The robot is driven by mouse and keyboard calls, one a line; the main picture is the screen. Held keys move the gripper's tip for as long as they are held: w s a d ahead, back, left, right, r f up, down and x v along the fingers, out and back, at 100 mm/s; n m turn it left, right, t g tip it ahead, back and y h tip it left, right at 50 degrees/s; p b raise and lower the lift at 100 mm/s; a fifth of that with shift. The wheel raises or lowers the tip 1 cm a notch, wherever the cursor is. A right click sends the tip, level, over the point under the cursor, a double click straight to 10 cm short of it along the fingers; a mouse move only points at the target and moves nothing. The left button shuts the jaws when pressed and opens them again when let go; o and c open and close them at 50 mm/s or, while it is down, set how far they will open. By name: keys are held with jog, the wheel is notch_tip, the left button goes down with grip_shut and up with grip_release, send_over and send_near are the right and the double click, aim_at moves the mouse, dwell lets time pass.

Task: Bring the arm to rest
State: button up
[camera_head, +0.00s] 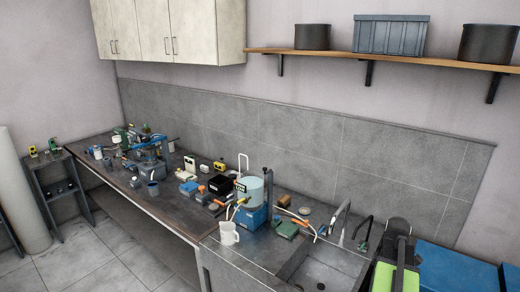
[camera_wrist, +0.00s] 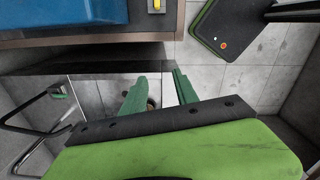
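My gripper (camera_wrist: 158,75) shows in the wrist view with two green fingers standing apart. Nothing is held between them; pale floor tiles and a small brownish thing lie beyond the gap, and I cannot tell what that thing is. The black bar and lime-green body of my gripper fill the bottom of that view. In the head view, my lime-green and black arm stands at the lower right, to the right of the sink (camera_head: 325,268). My fingertips cannot be made out there.
The long bench (camera_head: 170,208) is crowded with bottles, boxes and tools. In the wrist view, a brown edge and blue box (camera_wrist: 60,18) lie at upper left.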

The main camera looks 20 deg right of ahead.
jog(key=w+a+f+n+b, duration=0.1)
jog(key=w+a+f+b, duration=0.3)
jog(key=a, duration=0.5)
jog(key=w+a+f+n+b, duration=0.1)
jog(key=w+a+f+b, duration=0.1)
jog(key=w+a+f, duration=0.45)
jog(key=w+a+f+n+b, duration=0.2)
jog(key=w+a+b, duration=0.15)
jog(key=a, duration=0.65)
jog(key=a+f+m+b, duration=0.2)
jog(key=a+m, duration=0.4)
jog(key=a, duration=0.3)
jog(key=s+a+f+m+b, duration=0.1)
jog(key=a+f+m+b, duration=0.1)
jog(key=a+m, duration=0.5)
jog(key=shift+a+f+b, duration=0.4)
jog(key=shift+a+b, duration=0.25)
jog(key=shift+a, duration=0.3)
jog(key=shift+s, duration=0.1)
